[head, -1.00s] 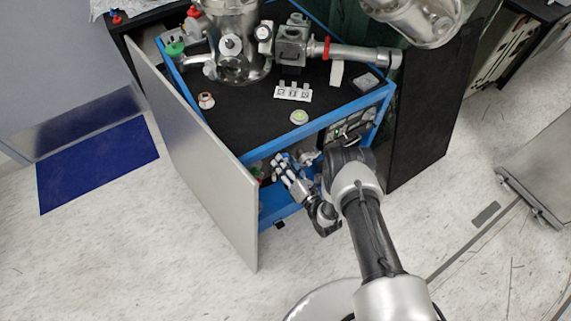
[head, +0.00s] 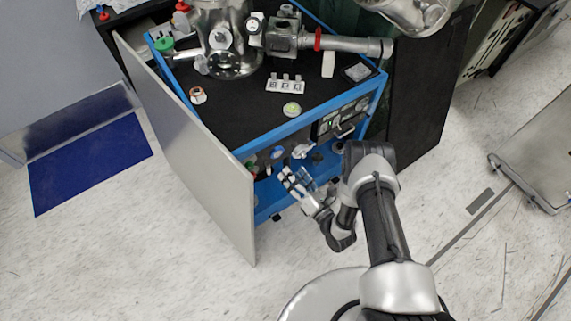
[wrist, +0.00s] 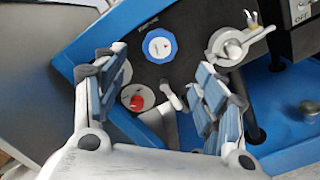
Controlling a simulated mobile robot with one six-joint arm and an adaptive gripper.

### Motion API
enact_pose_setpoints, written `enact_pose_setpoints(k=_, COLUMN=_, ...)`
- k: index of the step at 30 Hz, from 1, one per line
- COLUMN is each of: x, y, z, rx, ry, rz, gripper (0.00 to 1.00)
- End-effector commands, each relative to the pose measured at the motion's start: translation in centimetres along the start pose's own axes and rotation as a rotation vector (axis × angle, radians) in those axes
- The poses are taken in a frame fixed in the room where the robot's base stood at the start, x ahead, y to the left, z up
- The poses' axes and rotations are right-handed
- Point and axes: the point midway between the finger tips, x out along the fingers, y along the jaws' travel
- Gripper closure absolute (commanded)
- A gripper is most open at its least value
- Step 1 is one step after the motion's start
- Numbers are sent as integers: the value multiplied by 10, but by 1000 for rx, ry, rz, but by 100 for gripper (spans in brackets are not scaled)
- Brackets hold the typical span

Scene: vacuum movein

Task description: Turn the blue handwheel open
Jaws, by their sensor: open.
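The blue handwheel (wrist: 160,46) is a small round knob with a scalloped blue rim and a white face. It sits on a dark panel inside the blue cart, near the top middle of the wrist view. It also shows small in the head view (head: 277,153). My gripper (wrist: 160,82) is open and empty, with blue-padded fingers apart on either side of the picture. The handwheel shows beyond the fingertips, between them and apart from them. In the head view my gripper (head: 287,179) is at the open front of the cart.
A red knob (wrist: 137,102) and a small lever (wrist: 170,97) are below the handwheel. A metal valve (wrist: 230,45) with a brass fitting is to its right. The cart's grey open door (head: 190,145) stands on the left. The floor in front is clear.

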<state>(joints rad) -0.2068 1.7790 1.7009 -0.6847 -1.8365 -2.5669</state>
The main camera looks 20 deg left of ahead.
Motion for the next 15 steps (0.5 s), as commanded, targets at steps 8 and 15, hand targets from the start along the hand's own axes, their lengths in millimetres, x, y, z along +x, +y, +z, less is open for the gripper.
enact_pose_setpoints(k=8, x=-30, y=0, z=0, rx=2, ry=0, rz=-1, gripper=36)
enact_pose_setpoints(k=15, x=-31, y=0, z=0, rx=1, ry=1, rz=1, gripper=36)
